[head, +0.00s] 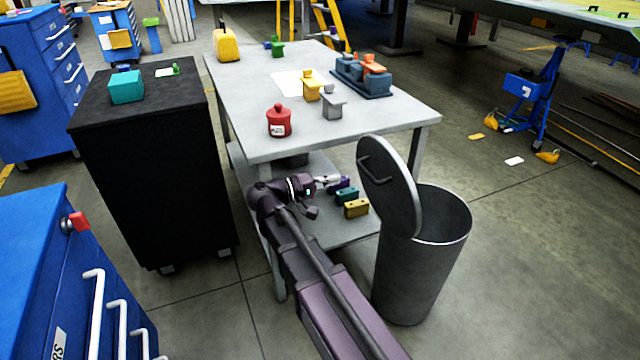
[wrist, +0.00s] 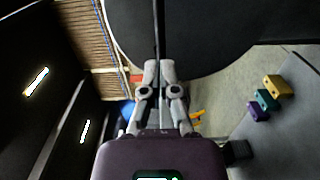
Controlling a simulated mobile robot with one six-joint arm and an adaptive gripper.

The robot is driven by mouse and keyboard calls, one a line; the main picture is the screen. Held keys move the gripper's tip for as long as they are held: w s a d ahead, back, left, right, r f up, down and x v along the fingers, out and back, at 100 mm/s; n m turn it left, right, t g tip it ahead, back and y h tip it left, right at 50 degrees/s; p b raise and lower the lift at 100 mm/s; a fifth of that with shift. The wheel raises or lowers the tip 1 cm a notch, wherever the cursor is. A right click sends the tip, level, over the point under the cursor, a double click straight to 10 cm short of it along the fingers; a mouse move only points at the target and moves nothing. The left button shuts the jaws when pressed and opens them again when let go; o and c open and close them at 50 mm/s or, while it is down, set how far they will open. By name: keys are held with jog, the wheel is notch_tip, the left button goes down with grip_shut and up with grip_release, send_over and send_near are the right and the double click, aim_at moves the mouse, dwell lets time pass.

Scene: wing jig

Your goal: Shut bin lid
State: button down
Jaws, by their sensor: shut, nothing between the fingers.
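The grey metal bin (head: 425,265) stands on the floor at the right of the table. Its round lid (head: 398,198) is open, tilted nearly upright at the bin's left rim, and the bin's mouth shows. A dark handle (head: 372,168) is on the lid's left-facing side. My gripper (head: 334,180) is shut and empty, to the left of the lid with a gap in the picture. In the wrist view my gripper (wrist: 159,68) points toward a large dark disc, likely the lid (wrist: 215,35). A thin dark bar, seemingly the handle (wrist: 158,25), is just beyond the fingertips.
A black cabinet (head: 150,170) stands left. Floor right of the bin is clear.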

send_near(379, 165)
jog(key=shift+w+d+f, duration=0.15)
jog(key=shift+d+f, duration=0.1)
jog(key=shift+d, duration=0.3)
jog(key=shift+w+d+f, duration=0.2)
jog(key=shift+d+f, duration=0.1)
jog(key=shift+d, duration=0.25)
jog(key=shift+w+d+f, duration=0.15)
jog(key=shift+d+f, duration=0.1)
jog(key=shift+d, duration=0.3)
jog(key=shift+d, duration=0.1)
